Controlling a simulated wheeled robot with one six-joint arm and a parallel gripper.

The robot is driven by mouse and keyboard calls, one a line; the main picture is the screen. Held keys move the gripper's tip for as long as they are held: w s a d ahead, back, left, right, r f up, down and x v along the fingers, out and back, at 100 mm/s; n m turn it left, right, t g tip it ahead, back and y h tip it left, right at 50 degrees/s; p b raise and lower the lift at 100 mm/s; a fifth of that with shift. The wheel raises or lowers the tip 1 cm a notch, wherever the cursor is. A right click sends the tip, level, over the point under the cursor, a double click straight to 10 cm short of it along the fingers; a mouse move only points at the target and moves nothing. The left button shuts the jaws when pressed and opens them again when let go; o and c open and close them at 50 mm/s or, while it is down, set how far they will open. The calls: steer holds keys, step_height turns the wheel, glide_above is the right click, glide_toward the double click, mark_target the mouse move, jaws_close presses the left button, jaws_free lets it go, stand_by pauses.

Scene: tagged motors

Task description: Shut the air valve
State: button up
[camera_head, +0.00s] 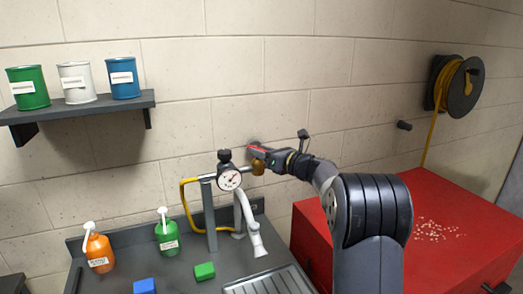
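The air line assembly stands against the wall behind the grey bench. It has a round white pressure gauge (229,180) with a black knob (224,156) on top, on a grey post. A brass fitting (258,168), which looks like the air valve's body, sits to the right of the gauge. A red strip (256,149), perhaps the valve's lever, shows just above the brass. My gripper (262,154) reaches in from the right and is at the red strip and brass fitting. Its fingers are small and overlap the valve, so I cannot tell whether they are closed on it.
A yellow hose (184,205) runs left of the gauge. Orange (98,252) and green (168,236) bottles and blue and green blocks are on the bench. A red cabinet (440,230) is right, a hose reel (462,88) above. Cans (76,84) stand on a shelf.

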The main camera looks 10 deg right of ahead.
steer(key=shift+c, duration=0.2)
jaws_close()
steer(key=shift+f, duration=0.1)
